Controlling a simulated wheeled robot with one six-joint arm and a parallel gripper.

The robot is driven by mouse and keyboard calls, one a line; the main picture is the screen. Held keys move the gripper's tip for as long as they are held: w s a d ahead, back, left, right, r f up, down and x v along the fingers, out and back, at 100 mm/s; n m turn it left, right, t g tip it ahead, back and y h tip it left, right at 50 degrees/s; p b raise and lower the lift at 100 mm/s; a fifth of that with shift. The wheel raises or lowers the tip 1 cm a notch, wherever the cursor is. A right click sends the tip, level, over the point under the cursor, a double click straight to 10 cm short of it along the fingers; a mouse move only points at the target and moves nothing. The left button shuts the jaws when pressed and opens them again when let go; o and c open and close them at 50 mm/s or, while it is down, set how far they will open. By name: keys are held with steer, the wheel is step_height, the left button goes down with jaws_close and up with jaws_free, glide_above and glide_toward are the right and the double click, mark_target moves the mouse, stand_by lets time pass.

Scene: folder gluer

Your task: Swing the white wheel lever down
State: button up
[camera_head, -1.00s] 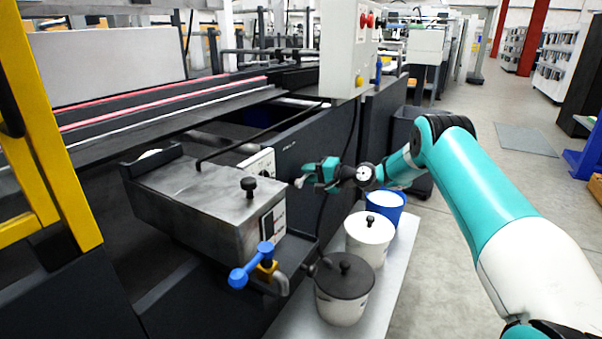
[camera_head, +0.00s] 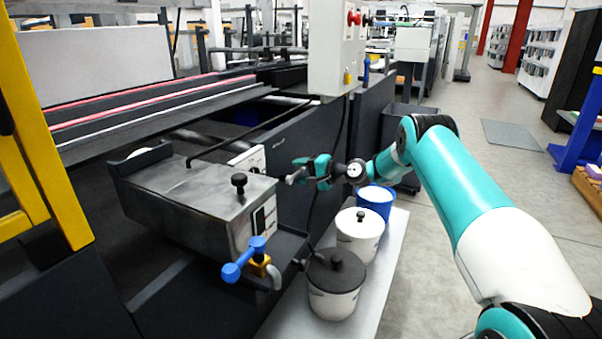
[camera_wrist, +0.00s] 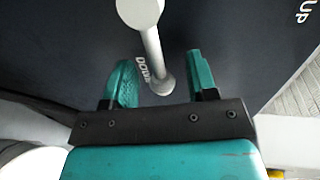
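The white wheel lever (camera_wrist: 152,45) shows in the wrist view, running from a round white hub (camera_wrist: 140,10) at the top edge down to a rounded end. That end lies between the two teal fingers of my gripper (camera_wrist: 163,80), with dark gaps visible on both sides. My gripper is open around the lever end and does not visibly clamp it. In the head view my gripper (camera_head: 298,170) is beside the dark machine side, right of the metal glue box. The lever is hard to make out there.
"DOWN" lettering is partly hidden beside the lever; "UP" (camera_wrist: 303,12) is at top right. The metal box (camera_head: 190,195) with a black knob (camera_head: 239,182) and blue valve handle (camera_head: 246,260) is to the left. Pots, including a white one (camera_head: 357,240), stand below.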

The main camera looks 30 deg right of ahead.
steer(key=shift+a, duration=0.1)
steer(key=shift+s, duration=0.15)
steer(key=p+v, duration=0.1)
steer(key=v, duration=1.6)
steer(key=shift+d+p, duration=0.3)
steer(key=shift+r, duration=0.1)
